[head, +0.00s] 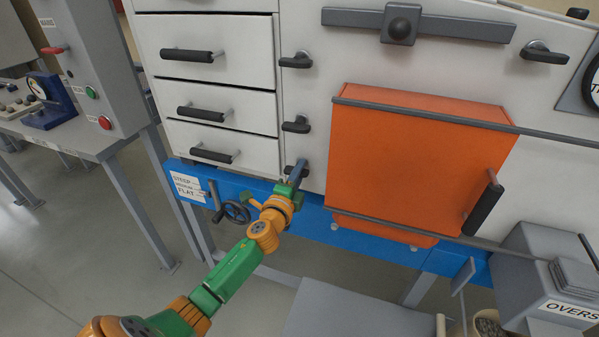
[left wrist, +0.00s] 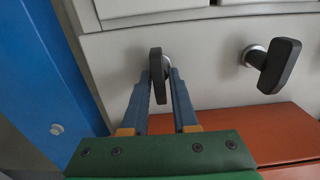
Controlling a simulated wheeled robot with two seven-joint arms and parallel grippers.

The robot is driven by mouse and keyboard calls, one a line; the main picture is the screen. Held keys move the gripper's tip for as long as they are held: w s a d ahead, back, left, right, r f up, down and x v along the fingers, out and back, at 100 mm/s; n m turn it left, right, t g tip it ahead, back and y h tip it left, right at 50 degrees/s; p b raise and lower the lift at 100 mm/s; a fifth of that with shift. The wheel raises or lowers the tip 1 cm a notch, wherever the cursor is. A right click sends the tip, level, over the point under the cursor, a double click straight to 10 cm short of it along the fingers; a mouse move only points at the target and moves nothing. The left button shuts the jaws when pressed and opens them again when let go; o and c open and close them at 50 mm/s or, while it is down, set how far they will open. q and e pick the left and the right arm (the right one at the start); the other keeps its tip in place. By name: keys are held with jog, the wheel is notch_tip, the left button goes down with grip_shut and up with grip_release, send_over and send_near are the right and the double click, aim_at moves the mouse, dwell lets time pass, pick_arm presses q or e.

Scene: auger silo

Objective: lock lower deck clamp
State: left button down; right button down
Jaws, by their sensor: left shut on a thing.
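Three dark clamp handles stand in a column on the pale panel, between the drawers and the orange door. The lower clamp (left wrist: 156,70) is a dark lever on a round metal pivot. My left gripper (head: 299,170) reaches up to it from below and is shut on it. In the left wrist view the blue fingers (left wrist: 160,92) stand on both sides of the lever. The head view mostly hides this lever behind the gripper. The middle clamp (head: 296,125) also shows in the left wrist view (left wrist: 273,65), and the upper clamp (head: 296,60) is above it. My right gripper is not in view.
An orange door (head: 415,165) between grey rails stands right of the clamps. White drawers (head: 208,92) with black handles are on the left. A blue beam (head: 345,228) runs below, with a small handwheel (head: 236,211) near my left arm. A grey box (head: 545,270) is at lower right.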

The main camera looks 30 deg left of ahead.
pick_arm(q)
jog(key=c, duration=0.9)
grip_release()
jog(key=v, duration=0.7)
jog(key=s+d+f+n+g+h, duration=0.1)
jog(key=s+f+n+g, duration=0.4)
jog(key=f, duration=1)
jog(key=s+d+f+n+g+h, duration=0.1)
jog(key=s+d+f+g, duration=0.15)
jog(key=s+f, duration=0.8)
jog(key=s+d+f+n+g, duration=0.2)
jog(key=s+f+g, duration=0.1)
jog(key=s+f, duration=0.3)
jog(key=s+d+f+n+g+h, duration=0.1)
jog(key=s+d+f+n+g, duration=0.1)
jog(key=s+f, duration=0.3)
jog(key=s+d+f+n+g+h, duration=0.1)
jog(key=s+d+f+n+g, duration=0.2)
jog(key=s, duration=0.9)
jog(key=shift+s+d+f+g, duration=0.1)
jog(key=shift+d+f+g, duration=0.15)
jog(key=shift+f, duration=0.7)
jog(key=shift+s+d+f+g, duration=0.1)
jog(key=shift+d+f+g, duration=0.15)
jog(key=shift+f, duration=0.65)
